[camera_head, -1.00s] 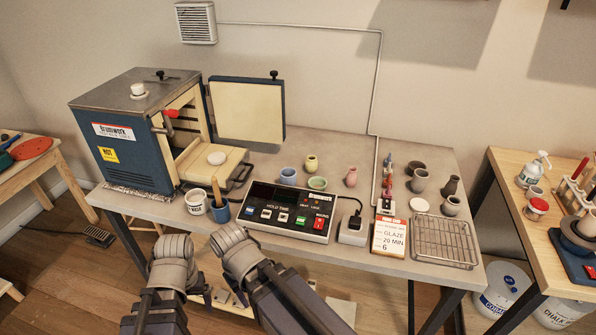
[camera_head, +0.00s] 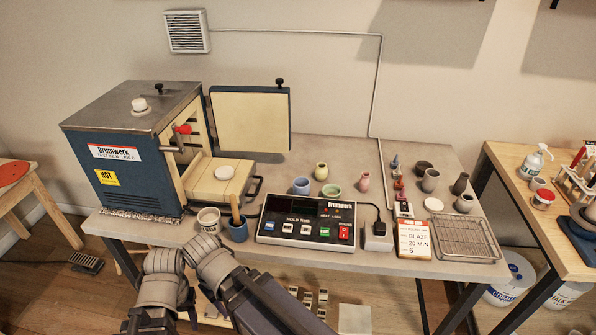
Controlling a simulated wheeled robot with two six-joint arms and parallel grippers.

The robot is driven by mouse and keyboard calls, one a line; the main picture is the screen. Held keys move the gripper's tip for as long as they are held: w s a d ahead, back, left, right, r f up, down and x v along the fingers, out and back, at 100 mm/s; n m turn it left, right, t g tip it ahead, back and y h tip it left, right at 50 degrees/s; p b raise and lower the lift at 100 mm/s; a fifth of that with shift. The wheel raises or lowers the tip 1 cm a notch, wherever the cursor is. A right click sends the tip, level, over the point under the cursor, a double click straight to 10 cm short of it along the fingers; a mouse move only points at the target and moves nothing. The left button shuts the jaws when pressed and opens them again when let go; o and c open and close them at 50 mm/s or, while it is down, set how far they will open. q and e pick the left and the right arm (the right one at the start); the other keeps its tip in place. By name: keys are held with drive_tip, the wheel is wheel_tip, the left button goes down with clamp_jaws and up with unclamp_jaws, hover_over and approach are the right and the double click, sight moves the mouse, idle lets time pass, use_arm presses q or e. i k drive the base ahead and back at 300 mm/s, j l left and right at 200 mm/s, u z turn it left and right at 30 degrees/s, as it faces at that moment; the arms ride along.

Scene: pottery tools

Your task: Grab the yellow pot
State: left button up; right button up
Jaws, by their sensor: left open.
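The yellow pot (camera_head: 321,171) is small and pale yellow-green and stands upright on the grey worktable, behind the control box. A blue pot (camera_head: 301,186) is to its left and nearer, a green bowl (camera_head: 331,190) just in front of it, and a pink vase (camera_head: 363,182) to its right. My left arm shows at the bottom left, folded at the table's front edge, well short of the pot. Its gripper is open; I cannot make out its fingertips clearly, and nothing shows held in it. My right gripper is out of view.
The kiln (camera_head: 130,160) stands at the left with its door (camera_head: 250,119) open. The control box (camera_head: 307,223) lies between my arm and the pots. A brush cup (camera_head: 237,228) and white tub (camera_head: 208,219) stand near the front edge. A wire rack (camera_head: 465,238) is at the right.

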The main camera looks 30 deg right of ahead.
sight(322, 170)
drive_tip(key=i+j, duration=0.2)
drive_tip(key=j, duration=0.15)
drive_tip(key=i+j, duration=0.15)
drive_tip(key=j, duration=0.2)
drive_tip(key=i+j, duration=0.2)
drive_tip(key=j, duration=0.2)
drive_tip(key=z, duration=1.6)
